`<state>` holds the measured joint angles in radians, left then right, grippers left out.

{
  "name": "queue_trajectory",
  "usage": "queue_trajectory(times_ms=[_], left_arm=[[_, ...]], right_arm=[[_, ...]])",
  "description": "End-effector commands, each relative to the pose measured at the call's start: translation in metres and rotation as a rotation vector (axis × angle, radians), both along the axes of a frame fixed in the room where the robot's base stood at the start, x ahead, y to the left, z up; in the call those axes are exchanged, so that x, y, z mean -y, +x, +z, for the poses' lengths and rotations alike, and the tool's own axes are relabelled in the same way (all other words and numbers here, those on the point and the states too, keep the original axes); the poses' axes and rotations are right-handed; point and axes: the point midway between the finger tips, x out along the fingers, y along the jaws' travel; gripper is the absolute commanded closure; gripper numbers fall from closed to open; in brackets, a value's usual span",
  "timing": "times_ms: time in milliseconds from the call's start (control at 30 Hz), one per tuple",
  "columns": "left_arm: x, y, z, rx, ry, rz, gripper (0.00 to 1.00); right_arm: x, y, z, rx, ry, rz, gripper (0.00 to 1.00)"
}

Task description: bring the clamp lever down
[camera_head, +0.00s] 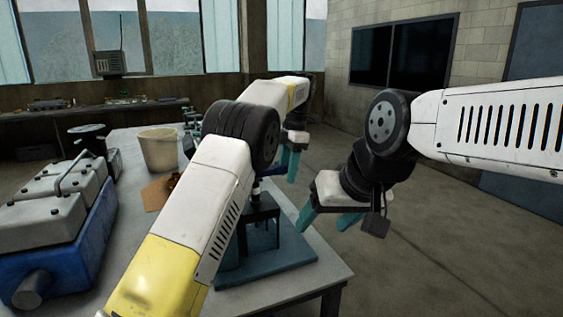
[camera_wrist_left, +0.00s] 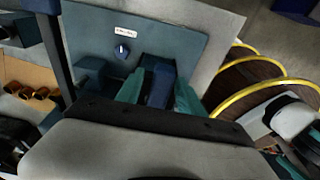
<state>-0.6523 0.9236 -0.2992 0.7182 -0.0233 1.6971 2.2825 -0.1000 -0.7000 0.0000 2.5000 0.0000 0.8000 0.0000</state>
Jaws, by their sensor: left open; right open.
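A teal fixture plate (camera_head: 290,257) with a dark frame (camera_head: 263,213) on it stands at the table's near right corner. My left gripper (camera_head: 287,172) is open beyond the fixture in the head view. In its wrist view, a dark blue upright part (camera_wrist_left: 160,86), which looks like the clamp lever, shows between its teal fingers (camera_wrist_left: 160,92); contact cannot be told. My right gripper (camera_head: 327,220) is open and empty, right of the table. My left arm hides part of the fixture.
A blue engine block with grey covers (camera_head: 45,220) fills the table's left side. A cream bucket (camera_head: 159,150) and a brown board (camera_head: 157,193) lie behind my left arm. Copper-coloured cylinders (camera_wrist_left: 38,93) lie left in the wrist view. Floor (camera_head: 430,260) right of the table is clear.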

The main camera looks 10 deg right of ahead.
Motion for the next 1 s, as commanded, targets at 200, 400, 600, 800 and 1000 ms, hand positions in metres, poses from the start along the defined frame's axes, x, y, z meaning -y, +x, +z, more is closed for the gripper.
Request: queue_trajectory(times_ms=[200, 400, 600, 800, 1000], left_arm=[[0.005, 0.004, 0.026, 0.001, 0.0, 0.0, 0.55], [0.007, 0.004, 0.039, 0.001, 0.0, 0.001, 0.55], [0.007, 0.002, 0.045, 0.0, 0.0, 0.0, 0.55], [0.007, 0.002, 0.047, 0.0, 0.0, 0.0, 0.55], [0.007, 0.002, 0.047, 0.0, 0.0, 0.0, 0.55]], right_arm=[[0.0, 0.0, 0.0, 0.0, 0.0, 0.0, 0.35], [0.0, 0.0, 0.0, 0.0, 0.0, 0.0, 0.35], [0.0, 0.0, 0.0, 0.0, 0.0, 0.0, 0.35], [0.0, 0.0, 0.0, 0.0, 0.0, 0.0, 0.35], [0.0, 0.0, 0.0, 0.0, 0.0, 0.0, 0.35]])
